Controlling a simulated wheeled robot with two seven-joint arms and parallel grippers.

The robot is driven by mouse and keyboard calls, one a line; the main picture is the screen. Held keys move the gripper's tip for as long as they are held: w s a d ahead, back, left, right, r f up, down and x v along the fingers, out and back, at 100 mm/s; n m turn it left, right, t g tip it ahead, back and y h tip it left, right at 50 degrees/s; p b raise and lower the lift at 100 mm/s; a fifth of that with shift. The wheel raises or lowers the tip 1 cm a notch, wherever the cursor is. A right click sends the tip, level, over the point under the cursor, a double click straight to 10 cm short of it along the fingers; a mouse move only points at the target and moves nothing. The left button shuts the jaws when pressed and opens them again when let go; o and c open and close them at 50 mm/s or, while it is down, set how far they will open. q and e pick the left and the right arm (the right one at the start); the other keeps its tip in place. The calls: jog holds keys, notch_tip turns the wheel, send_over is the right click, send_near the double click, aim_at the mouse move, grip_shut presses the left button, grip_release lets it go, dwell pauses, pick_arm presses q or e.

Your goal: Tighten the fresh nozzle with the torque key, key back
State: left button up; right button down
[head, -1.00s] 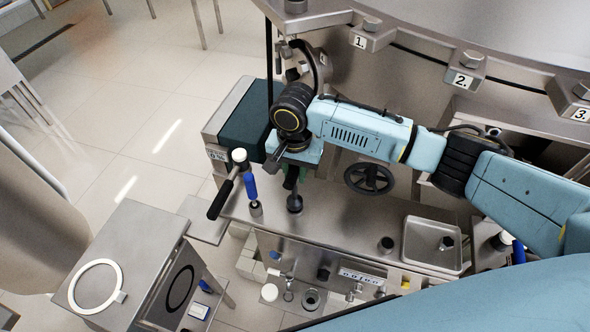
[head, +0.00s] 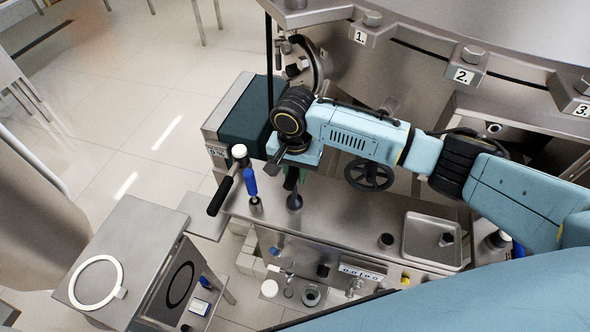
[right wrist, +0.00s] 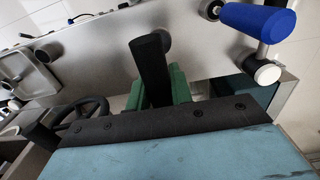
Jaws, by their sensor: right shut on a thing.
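My right gripper (head: 291,176) shows at the middle of the head view, above the steel bench, pointing down. Its green fingers also show in the right wrist view (right wrist: 179,86), shut on a dark upright bar-like handle (right wrist: 150,62). The lower end of this black-handled tool (head: 294,200) is a wide dark round piece at the bench top. I cannot tell whether it touches the bench. Left of it stands a blue-handled tool (head: 251,184), also seen in the right wrist view (right wrist: 257,22). I cannot identify the fresh nozzle. My left gripper is not in view.
A black lever with a white knob (head: 239,151) stands at the bench's left end. A black handwheel (head: 369,174) is right of the gripper. A steel tray (head: 420,254) lies on the bench's right side. A steel cabinet (head: 130,230) stands front left.

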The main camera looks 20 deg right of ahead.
jog(key=shift+f+b, duration=0.3)
jog(key=shift+f, duration=0.5)
jog(key=c, duration=1.2)
grip_release()
jog(key=shift+o, duration=0.2)
